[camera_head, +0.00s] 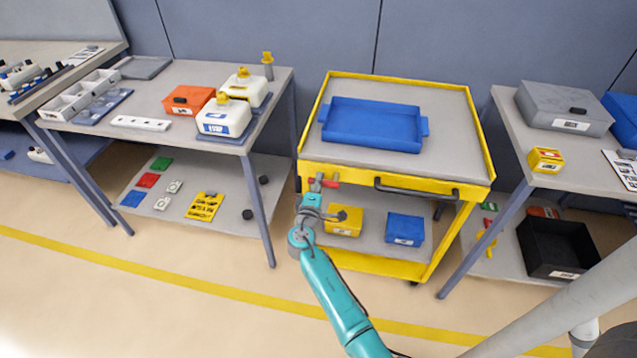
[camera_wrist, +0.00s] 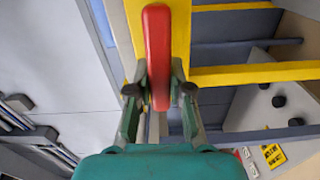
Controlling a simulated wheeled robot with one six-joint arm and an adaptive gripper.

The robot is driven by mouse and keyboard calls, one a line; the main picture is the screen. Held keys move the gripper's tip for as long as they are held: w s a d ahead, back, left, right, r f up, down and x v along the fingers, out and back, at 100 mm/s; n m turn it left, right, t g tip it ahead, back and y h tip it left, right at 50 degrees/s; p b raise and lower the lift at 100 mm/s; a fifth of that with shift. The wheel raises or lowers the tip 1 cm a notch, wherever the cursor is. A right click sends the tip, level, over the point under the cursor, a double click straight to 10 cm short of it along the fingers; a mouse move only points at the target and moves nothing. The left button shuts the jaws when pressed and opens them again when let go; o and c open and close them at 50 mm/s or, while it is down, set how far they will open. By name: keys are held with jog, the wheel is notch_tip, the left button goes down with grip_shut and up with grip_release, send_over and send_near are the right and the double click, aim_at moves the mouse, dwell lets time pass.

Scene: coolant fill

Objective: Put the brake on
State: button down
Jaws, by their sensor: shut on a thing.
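The yellow cart (camera_head: 474,179) stands between two benches. A red brake lever (camera_head: 331,183) sits at the left end of its front yellow edge, left of the dark push handle (camera_head: 430,192). My gripper (camera_head: 316,185) is at this lever, reaching up from below in the head view. In the wrist view the red lever (camera_wrist: 158,45) runs lengthwise between the two fingers of my gripper (camera_wrist: 159,92), which are shut on it. The lever's mount is mostly hidden behind the lever and fingers.
A blue tray (camera_head: 372,125) lies on the cart top. A yellow box (camera_head: 345,222) and a blue box (camera_head: 405,229) stand on its lower shelf. The left bench (camera_head: 180,80) holds white canisters (camera_head: 224,117). The right bench (camera_head: 520,125) is close by. The floor in front is clear.

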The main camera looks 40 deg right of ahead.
aim_at(332, 183)
jog(key=m, duration=0.1)
jog(key=r+m, duration=0.1)
jog(key=m, duration=0.1)
jog(key=shift+s+d+r+m, duration=0.15)
jog(key=shift+r+m, duration=0.15)
jog(key=shift+m, duration=0.1)
jog(key=m, duration=0.1)
jog(key=r+m, duration=0.1)
jog(key=m, duration=0.1)
jog(key=shift+s+d+r+m, duration=0.15)
jog(key=shift+s+d+m, duration=0.1)
jog(key=shift+s+m, duration=0.15)
jog(key=m, duration=0.2)
jog(key=s+d+r+m, duration=0.1)
jog(key=m, duration=0.1)
jog(key=shift+r, duration=0.1)
jog(key=shift+s+d+r+m, duration=0.1)
jog(key=shift+s+d+m, duration=0.15)
jog(key=shift+m, duration=0.7)
jog(key=shift+s+d+r+m, duration=0.15)
jog(key=shift+s+m, duration=0.15)
jog(key=shift+m, duration=0.65)
jog(key=c, duration=1)
grip_release()
jog(key=shift+c, duration=0.2)
